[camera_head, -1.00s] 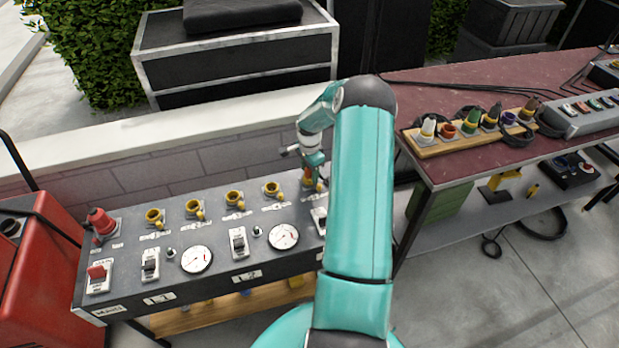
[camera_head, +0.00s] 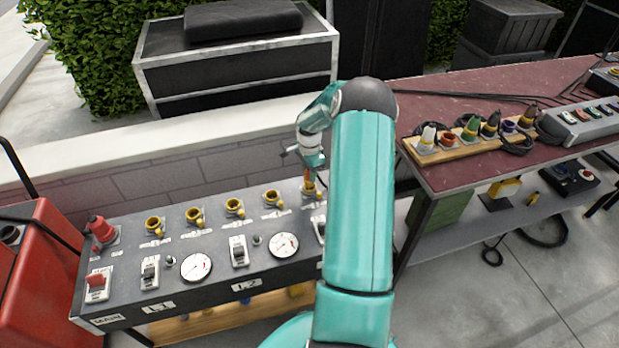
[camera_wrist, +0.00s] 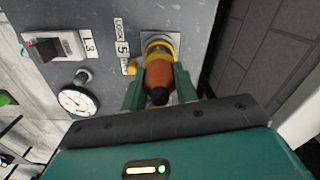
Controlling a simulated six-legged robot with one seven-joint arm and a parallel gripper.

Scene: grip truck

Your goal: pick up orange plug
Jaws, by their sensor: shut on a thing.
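The orange plug (camera_wrist: 158,76) has a dark rear end and sits at a round yellow socket (camera_wrist: 159,46) on the grey panel, beside a label with a 5. My gripper (camera_wrist: 158,84) is shut on the orange plug, with one green finger on each side of it. I cannot tell how deep the plug sits in the socket.
A dark red table (camera_head: 480,92) with a wooden strip of coloured plugs stands at the right. A low brick wall (camera_head: 170,165) runs behind the panel.

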